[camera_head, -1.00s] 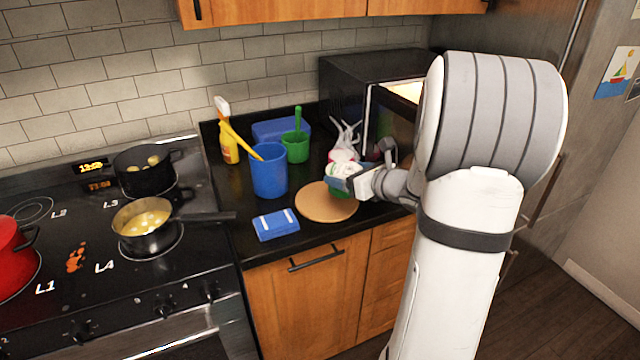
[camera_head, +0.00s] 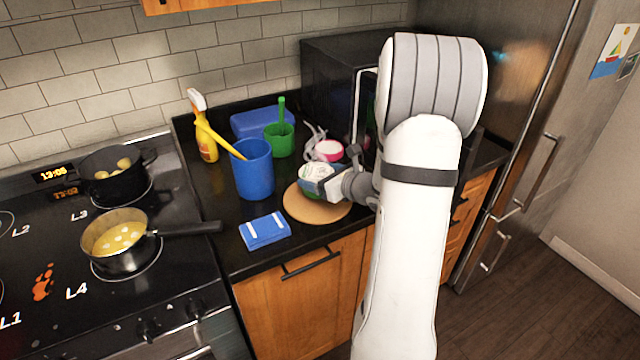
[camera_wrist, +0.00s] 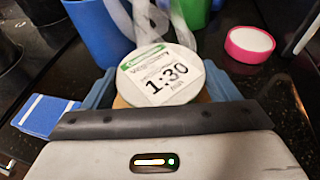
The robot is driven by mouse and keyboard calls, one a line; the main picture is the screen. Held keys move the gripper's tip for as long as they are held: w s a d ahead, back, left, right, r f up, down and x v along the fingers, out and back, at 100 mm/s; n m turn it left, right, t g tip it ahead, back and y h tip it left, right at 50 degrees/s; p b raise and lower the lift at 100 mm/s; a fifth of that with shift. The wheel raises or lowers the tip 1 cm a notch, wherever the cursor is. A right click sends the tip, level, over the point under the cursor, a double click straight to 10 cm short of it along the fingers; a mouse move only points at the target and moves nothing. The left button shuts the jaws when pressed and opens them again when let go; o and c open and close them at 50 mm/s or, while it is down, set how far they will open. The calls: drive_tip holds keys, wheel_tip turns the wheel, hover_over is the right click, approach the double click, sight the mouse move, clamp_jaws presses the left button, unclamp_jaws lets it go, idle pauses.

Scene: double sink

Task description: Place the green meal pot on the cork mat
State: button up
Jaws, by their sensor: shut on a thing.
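The green meal pot (camera_head: 310,193) has a white lid, labelled "1:30" in the wrist view (camera_wrist: 161,75). My gripper (camera_head: 322,182) is shut on the pot, with blue fingers on either side of it. The pot is upright over the back part of the round tan cork mat (camera_head: 315,213). I cannot tell whether its base touches the mat. In the wrist view the lid and gripper hide nearly all of the mat.
A blue cup (camera_head: 253,172) with a yellow utensil stands left of the mat. A blue sponge or cloth (camera_head: 265,231) lies front left. Behind are a green cup (camera_head: 279,143), a pink-rimmed round item (camera_head: 329,150) and a black microwave (camera_head: 335,75). The counter's front edge is close to the mat.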

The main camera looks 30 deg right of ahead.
drive_tip(key=shift+f, duration=1.1)
drive_tip(key=shift+d+f, duration=0.1)
drive_tip(key=shift+f, duration=0.15)
drive_tip(key=o, duration=1.2)
drive_tip(key=shift+c, duration=0.2)
